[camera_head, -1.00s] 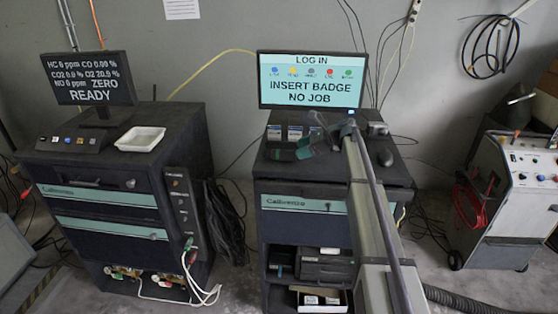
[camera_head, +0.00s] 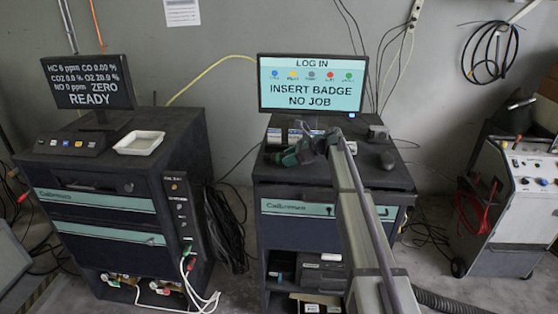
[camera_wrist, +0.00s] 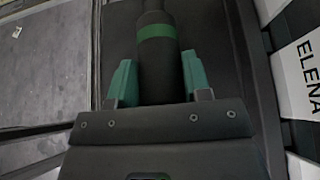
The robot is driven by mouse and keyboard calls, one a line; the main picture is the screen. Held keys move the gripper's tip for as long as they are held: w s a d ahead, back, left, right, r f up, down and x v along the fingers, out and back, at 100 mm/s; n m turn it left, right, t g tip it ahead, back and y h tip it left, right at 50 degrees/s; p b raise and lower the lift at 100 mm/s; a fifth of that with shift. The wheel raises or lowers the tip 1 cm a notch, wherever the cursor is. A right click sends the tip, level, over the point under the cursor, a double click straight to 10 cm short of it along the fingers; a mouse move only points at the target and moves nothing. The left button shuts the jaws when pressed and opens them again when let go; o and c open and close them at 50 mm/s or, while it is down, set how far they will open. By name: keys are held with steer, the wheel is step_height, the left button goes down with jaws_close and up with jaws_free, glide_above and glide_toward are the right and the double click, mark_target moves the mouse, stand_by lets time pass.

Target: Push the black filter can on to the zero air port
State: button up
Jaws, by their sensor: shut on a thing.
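The black filter can (camera_wrist: 158,70), a dark cylinder with a green band and a narrower neck, is between the two green fingers of my gripper (camera_wrist: 157,84) in the wrist view. The fingers are shut on its sides. In the head view my gripper (camera_head: 290,155) is over the top of the middle cabinet, below the log-in screen; the can is hard to make out there. The left cabinet has a narrow dark side panel (camera_head: 179,205) with several small fittings. I cannot tell which one is the zero air port.
The middle cabinet (camera_head: 290,209) carries the log-in screen (camera_head: 312,82) and small cards. The left cabinet carries a white tray (camera_head: 139,143) and a screen reading READY (camera_head: 87,81). Cables hang between the cabinets. A grey wheeled machine (camera_head: 510,195) stands right. A name card (camera_wrist: 300,75) lies near my gripper.

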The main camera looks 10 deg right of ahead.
steer(key=shift+c, duration=1.3)
steer(key=shift+r+p, duration=3)
steer(key=shift+p, duration=0.05)
